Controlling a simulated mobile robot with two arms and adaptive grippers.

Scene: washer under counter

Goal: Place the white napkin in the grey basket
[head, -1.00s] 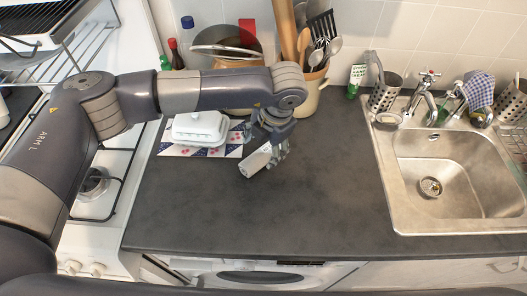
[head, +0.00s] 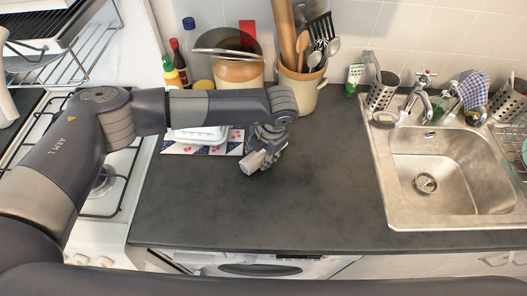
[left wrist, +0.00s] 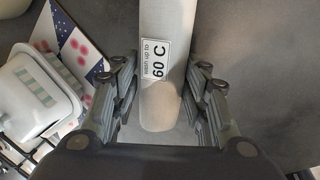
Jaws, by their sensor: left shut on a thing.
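The white napkin is rolled and shows in the left wrist view (left wrist: 162,95) with a "wash up to 60 C" label. It lies lengthwise between the fingers of my left gripper (left wrist: 160,95), which is shut on it. In the head view my left gripper (head: 266,142) is over the dark counter, just right of the white covered dish, with the napkin's pale end (head: 252,162) pointing down-left. Whether the napkin touches the counter is hard to tell. I see no grey basket in these frames. My right gripper is not in view.
The white covered dish (head: 197,134) stands on a patterned board (head: 178,148), partly behind my arm. A utensil crock (head: 302,88) stands behind the gripper. The sink (head: 450,180) is on the right. The counter (head: 300,195) between is clear. A washer (head: 250,265) sits below.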

